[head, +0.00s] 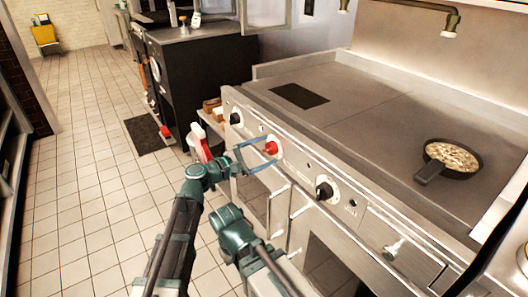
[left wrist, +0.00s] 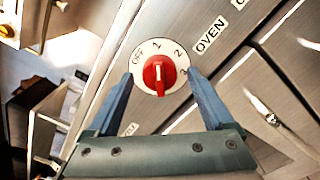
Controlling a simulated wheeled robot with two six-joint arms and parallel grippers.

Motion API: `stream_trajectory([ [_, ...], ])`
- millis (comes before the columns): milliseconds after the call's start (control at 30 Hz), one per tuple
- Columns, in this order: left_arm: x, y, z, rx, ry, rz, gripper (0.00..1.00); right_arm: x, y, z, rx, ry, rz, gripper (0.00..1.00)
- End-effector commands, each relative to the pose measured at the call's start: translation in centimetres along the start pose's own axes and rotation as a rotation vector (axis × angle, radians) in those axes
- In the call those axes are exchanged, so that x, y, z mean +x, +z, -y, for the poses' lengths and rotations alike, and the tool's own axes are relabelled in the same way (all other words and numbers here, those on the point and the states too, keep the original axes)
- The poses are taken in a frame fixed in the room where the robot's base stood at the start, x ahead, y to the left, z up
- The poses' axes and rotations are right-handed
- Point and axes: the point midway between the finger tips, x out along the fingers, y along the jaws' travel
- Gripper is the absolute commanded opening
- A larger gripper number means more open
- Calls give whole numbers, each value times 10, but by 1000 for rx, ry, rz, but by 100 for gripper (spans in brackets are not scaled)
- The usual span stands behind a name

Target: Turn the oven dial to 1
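The red oven dial (head: 271,148) is on the front panel of the steel range. In the left wrist view the dial (left wrist: 159,74) sits on a round white plate marked OFF and with numbers. Its raised grip stands roughly upright in that picture; the exact number it points to is hard to read. An OVEN label (left wrist: 210,37) is to its right. My left gripper (head: 256,156) is open at the dial, and its two blue fingers (left wrist: 160,78) lie on either side of the knob, with gaps visible. My right gripper is not seen.
Black knobs (head: 325,190) and (head: 236,118) flank the dial on the panel. A black pan (head: 453,160) stands on the cooktop. A red-and-white object (head: 200,146) shows behind my left arm. The tiled floor (head: 90,170) to the left is largely clear.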

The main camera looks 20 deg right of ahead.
Motion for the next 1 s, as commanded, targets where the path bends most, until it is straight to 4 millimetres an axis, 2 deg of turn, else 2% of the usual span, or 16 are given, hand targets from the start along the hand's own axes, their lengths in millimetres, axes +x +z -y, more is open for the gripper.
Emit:
stream_trajectory([
  [267,-1,0,0,-1,1,0,85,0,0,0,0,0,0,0],
  [367,-9,0,0,-1,2,-1,85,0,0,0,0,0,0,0],
  [800,-98,0,0,-1,3,-3,85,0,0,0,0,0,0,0],
  [1000,-126,0,0,0,2,-2,85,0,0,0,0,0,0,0],
])
